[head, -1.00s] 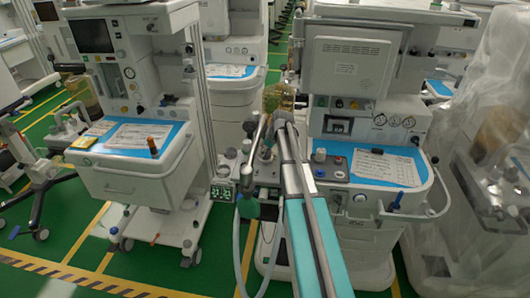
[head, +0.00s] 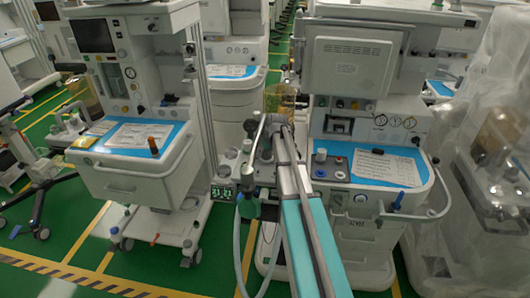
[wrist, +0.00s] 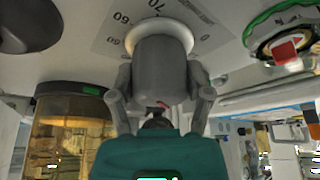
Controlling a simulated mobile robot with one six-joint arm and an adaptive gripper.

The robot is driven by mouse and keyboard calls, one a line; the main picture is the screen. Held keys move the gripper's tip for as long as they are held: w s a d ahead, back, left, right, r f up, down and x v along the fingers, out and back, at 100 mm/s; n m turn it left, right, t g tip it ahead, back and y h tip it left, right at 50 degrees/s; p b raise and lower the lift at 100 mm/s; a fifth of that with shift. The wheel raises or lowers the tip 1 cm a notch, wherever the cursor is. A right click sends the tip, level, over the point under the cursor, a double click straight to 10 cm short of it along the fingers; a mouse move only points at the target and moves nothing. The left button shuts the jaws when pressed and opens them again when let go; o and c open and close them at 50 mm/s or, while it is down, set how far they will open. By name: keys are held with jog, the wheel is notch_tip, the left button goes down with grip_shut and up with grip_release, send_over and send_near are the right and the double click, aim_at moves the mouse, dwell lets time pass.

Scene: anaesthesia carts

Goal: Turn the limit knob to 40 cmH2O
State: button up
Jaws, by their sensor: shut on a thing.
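The limit knob (wrist: 160,62) is a grey, rounded cylinder with a pale collar, standing out from a light panel. A printed scale (wrist: 140,22) around it shows 60 and 70 among its figures; no 40 is readable. I cannot make out a pointer on the knob. My gripper (wrist: 160,84) has one finger on each side of the knob and is shut on it. In the head view my arm reaches to the left side of the right-hand cart (head: 375,118); the fingers and the knob are not clear there.
In the wrist view, an amber canister (wrist: 70,130) stands left of my gripper. A green-rimmed round part with a red mark (wrist: 285,42) is at upper right, and a dark round part (wrist: 28,22) at upper left. In the head view, another cart (head: 130,175) stands left.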

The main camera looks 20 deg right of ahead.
jog(key=shift+m+h, duration=0.3)
jog(key=shift+m, duration=0.2)
jog(key=o, duration=1.1)
jog(key=shift+o, duration=0.2)
